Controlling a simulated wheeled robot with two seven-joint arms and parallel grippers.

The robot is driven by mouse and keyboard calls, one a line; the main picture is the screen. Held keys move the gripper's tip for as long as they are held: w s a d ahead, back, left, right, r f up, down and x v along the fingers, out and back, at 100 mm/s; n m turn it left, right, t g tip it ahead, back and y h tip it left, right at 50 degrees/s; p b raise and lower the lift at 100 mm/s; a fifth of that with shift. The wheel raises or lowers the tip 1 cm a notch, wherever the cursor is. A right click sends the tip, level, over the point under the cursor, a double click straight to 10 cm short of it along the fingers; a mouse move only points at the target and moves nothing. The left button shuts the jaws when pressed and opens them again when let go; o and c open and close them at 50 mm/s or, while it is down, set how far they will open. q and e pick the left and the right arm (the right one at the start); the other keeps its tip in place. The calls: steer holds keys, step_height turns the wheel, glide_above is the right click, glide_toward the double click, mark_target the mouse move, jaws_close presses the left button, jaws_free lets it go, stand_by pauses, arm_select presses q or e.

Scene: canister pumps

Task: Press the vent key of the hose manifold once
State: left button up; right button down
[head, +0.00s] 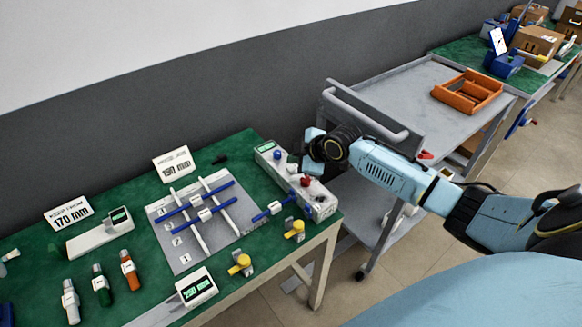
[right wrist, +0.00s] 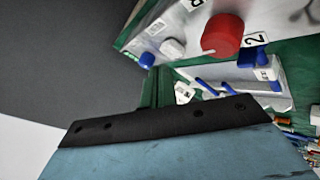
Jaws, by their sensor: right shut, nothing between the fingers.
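The hose manifold (head: 318,208) is a long pale box at the right end of the green table in the head view. Its top carries a green display (head: 266,147), a blue knob (head: 277,155), a pale key and a red knob (head: 305,181). The right wrist view shows the blue knob (right wrist: 146,61), a pale round key (right wrist: 172,48) and the red knob (right wrist: 222,34) in a row. I cannot read which one is the vent key. My right gripper (head: 310,163) is shut and empty, close over the manifold's middle; contact cannot be told. My left gripper is out of view.
A grey board (head: 178,256) with blue and white rods lies left of the manifold. Yellow valves (head: 294,230) stand in front. Several coloured bottles (head: 130,270) and size signs fill the left. A grey cart (head: 395,92) with an orange crate (head: 467,91) stands beyond the table.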

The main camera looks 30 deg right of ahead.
mark_target(294, 169)
stand_by(0.4)
steer(key=shift+f, duration=0.45)
steer(key=shift+f+b, duration=0.4)
steer(key=shift+f, duration=0.1)
stand_by(0.5)
stand_by(0.3)
steer(key=shift+r+p, duration=0.9)
steer(key=shift+p, duration=0.05)
steer(key=shift+r, duration=0.1)
step_height(294, 169, up, 5)
steer(key=p, duration=0.4)
steer(key=shift+p, duration=0.35)
